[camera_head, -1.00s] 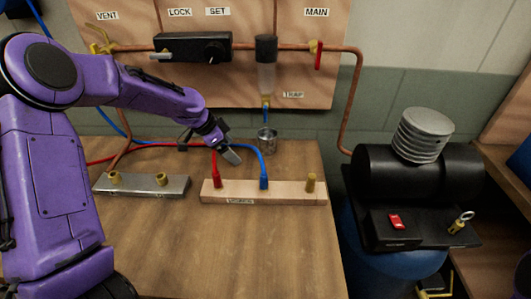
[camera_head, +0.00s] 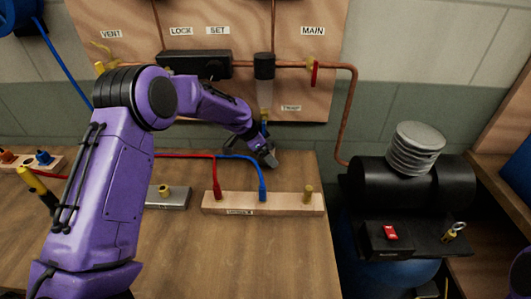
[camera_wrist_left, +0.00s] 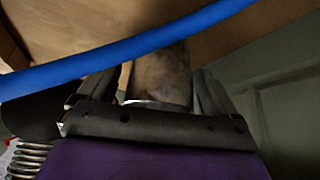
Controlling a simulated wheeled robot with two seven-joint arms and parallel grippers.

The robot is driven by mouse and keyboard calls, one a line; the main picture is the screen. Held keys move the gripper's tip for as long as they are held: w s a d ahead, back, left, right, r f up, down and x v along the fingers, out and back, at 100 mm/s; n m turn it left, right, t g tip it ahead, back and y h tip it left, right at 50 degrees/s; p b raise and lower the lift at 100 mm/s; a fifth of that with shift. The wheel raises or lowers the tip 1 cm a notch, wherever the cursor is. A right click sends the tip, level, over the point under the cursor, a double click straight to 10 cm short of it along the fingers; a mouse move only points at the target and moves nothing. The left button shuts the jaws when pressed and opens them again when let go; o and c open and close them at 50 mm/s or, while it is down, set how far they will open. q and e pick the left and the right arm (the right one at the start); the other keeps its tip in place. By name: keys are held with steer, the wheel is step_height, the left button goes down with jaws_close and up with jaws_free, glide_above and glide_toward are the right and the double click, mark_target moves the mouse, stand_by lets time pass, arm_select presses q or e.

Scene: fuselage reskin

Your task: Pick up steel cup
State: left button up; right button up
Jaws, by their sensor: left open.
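My left gripper (camera_head: 265,155) reaches down at the back of the wooden table, below the clear trap bowl on the panel. It hides most or all of the steel cup in the head view. In the left wrist view a dull grey rounded shape, which looks like the steel cup (camera_wrist_left: 162,78), lies between the two fingers of the left gripper (camera_wrist_left: 152,92). The fingers are open, one on either side of it. Whether they touch it I cannot tell. My right gripper is not in view.
A blue hose (camera_wrist_left: 120,48) crosses close in front of the wrist camera. A wooden block (camera_head: 285,204) with red and blue hose fittings stands just in front of the gripper. Behind is the panel (camera_head: 215,105); a black compressor (camera_head: 440,185) stands at right.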

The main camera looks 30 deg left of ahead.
arm_select(q)
steer(key=shift+a, duration=0.1)
steer(key=c, duration=1.1)
